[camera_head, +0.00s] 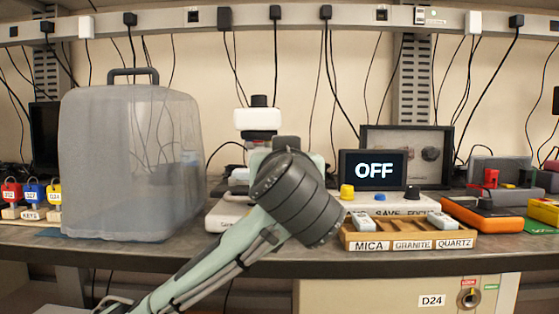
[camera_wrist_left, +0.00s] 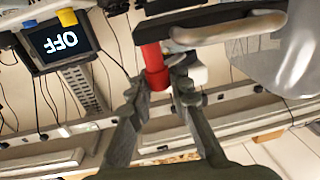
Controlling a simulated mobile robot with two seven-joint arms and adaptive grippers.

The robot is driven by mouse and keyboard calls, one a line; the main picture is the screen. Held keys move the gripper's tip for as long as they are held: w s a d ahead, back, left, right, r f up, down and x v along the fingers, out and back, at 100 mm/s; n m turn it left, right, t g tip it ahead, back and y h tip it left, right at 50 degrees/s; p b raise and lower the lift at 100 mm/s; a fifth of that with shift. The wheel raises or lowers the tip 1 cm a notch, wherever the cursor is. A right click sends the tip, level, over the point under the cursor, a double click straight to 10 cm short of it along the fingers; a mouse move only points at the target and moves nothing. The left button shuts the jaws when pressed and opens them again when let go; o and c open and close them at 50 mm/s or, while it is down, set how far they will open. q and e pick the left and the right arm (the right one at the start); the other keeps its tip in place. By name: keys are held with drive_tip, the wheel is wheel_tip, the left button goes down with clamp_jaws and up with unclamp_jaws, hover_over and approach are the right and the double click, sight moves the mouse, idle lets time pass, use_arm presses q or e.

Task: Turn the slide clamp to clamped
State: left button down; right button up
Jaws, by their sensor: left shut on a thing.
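The microscope (camera_head: 258,118) stands at the middle of the bench, its lower part largely hidden behind my left arm. A red cylindrical grip (camera_wrist_left: 155,66), which looks like the slide clamp's handle, shows in the left wrist view below a dark flat part, probably the stage (camera_wrist_left: 180,25). My left gripper (camera_wrist_left: 158,88) has its fingers at either side of the red grip's end and is shut on it. In the head view my wrist hides the fingers and the clamp. No clamp position marking is readable. My right gripper is not in view.
A covered grey case (camera_head: 130,160) stands close left of the microscope. To the right are a screen reading OFF (camera_head: 374,170), a wooden tray (camera_head: 408,241) labelled MICA, GRANITE, QUARTZ, and an orange-edged box (camera_head: 480,216).

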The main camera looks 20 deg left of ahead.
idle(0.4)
use_arm(q)
drive_tip(key=c, duration=1.4)
unclamp_jaws()
drive_tip(key=shift+o, duration=0.2)
drive_tip(key=shift+s+d, duration=0.25)
drive_tip(key=shift+s, duration=0.1)
drive_tip(key=v, duration=1.1)
drive_tip(key=shift+s, duration=0.1)
